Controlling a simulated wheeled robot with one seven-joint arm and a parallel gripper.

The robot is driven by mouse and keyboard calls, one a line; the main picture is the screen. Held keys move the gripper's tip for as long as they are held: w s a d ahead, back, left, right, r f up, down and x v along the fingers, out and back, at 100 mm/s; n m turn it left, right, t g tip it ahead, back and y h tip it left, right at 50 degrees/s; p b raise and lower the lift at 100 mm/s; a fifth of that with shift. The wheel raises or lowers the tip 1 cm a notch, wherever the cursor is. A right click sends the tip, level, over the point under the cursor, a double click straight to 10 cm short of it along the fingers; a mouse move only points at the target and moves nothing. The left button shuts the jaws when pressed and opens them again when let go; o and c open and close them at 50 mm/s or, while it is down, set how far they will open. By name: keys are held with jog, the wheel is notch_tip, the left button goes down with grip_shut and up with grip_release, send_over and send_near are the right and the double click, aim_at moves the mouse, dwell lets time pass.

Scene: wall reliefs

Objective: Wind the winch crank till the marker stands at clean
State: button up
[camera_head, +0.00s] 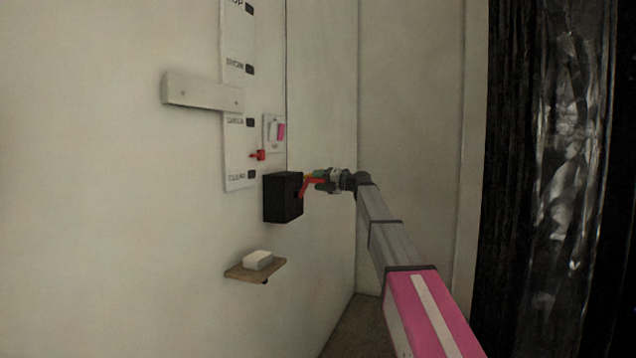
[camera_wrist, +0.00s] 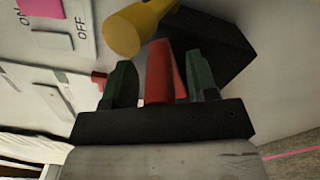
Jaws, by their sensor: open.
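The black winch box (camera_head: 283,198) is on the wall, with a red crank arm (camera_head: 311,184) at its right side. In the wrist view the crank arm (camera_wrist: 160,72) lies between my green fingers, and its yellow handle (camera_wrist: 128,30) is beyond them, up and left. My gripper (camera_head: 322,180) is open around the arm; contact cannot be told. It also shows in the wrist view (camera_wrist: 160,65). The red marker (camera_head: 258,155) is at the white scale board (camera_head: 238,150), a little above the lowest label, clean (camera_head: 237,177), and below the label above it.
A switch plate (camera_head: 274,132) with a pink rocker is just above the winch. A pale bar (camera_head: 202,92) crosses the board's left. A small shelf (camera_head: 240,272) with a white block (camera_head: 258,260) is below. A black glossy curtain (camera_head: 560,180) hangs at the right.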

jog(key=v, duration=1)
jog(key=shift+d, duration=0.2)
jog(key=shift+s, duration=0.1)
